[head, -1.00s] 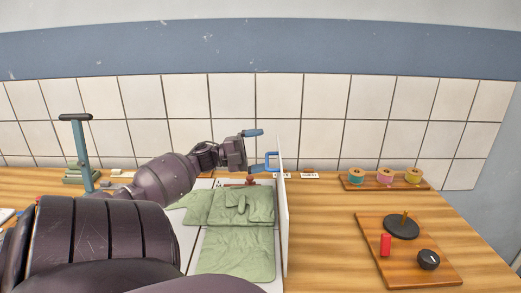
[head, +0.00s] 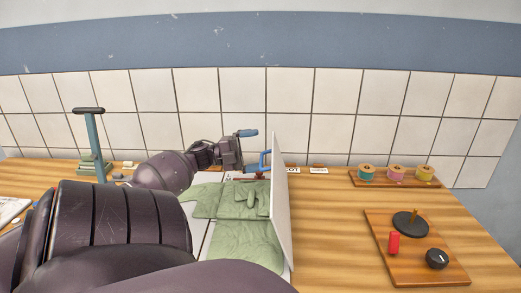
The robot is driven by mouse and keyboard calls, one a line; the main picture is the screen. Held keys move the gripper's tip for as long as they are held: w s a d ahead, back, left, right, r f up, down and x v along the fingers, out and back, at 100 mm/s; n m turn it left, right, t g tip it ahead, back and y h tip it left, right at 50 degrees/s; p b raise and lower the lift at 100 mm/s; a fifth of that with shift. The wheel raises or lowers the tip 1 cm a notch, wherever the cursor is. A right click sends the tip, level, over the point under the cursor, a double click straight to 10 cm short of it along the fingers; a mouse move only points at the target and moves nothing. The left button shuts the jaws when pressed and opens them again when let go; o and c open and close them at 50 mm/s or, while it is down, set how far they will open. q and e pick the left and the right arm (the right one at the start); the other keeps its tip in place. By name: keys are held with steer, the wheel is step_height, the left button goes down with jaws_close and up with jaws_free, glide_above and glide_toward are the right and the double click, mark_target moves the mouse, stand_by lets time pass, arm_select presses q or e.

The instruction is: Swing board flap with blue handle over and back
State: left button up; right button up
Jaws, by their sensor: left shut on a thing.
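The white board flap (head: 281,195) stands up on edge, its top leaning slightly left, at the right side of the white board with green cloth. Its blue handle (head: 265,161) sits on the flap's left side near the far top corner. My left gripper (head: 254,156) reaches in from the left and is shut on the blue handle. One blue finger shows above it, while the contact itself is small and partly hidden. The green cloth (head: 240,236), with a smaller folded part on top, lies left of the flap. My right gripper is not in view.
A teal post with a dark bar (head: 88,112) stands at the left. A spool rack (head: 352,179) stands at the back right. A wooden board with a black disc, red piece and knob (head: 386,262) lies at the right. Table between flap and boards is clear.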

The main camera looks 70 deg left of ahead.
arm_select(q)
steer(key=shift+s+a+r+h, duration=0.15)
steer(key=shift+s+r, duration=0.05)
steer(key=shift+r, duration=0.4)
steer(key=shift+s+a+r+h, duration=0.1)
steer(key=shift+s+r+h, duration=0.1)
steer(key=shift+r, duration=0.4)
steer(key=s, duration=0.3)
steer(key=shift+r, duration=0.35)
steer(key=c, duration=0.8)
steer(key=shift+s+a+f, duration=0.35)
steer(key=shift+s, duration=0.25)
steer(key=shift+s+a+f, duration=0.35)
steer(key=shift+s+a, duration=0.05)
steer(key=shift+s, duration=0.2)
steer(key=shift+s+a+f, duration=0.35)
steer(key=shift+s, duration=0.25)
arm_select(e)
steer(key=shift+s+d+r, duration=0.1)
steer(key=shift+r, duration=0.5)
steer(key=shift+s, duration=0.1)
arm_select(q)
steer(key=shift+p, duration=0.35)
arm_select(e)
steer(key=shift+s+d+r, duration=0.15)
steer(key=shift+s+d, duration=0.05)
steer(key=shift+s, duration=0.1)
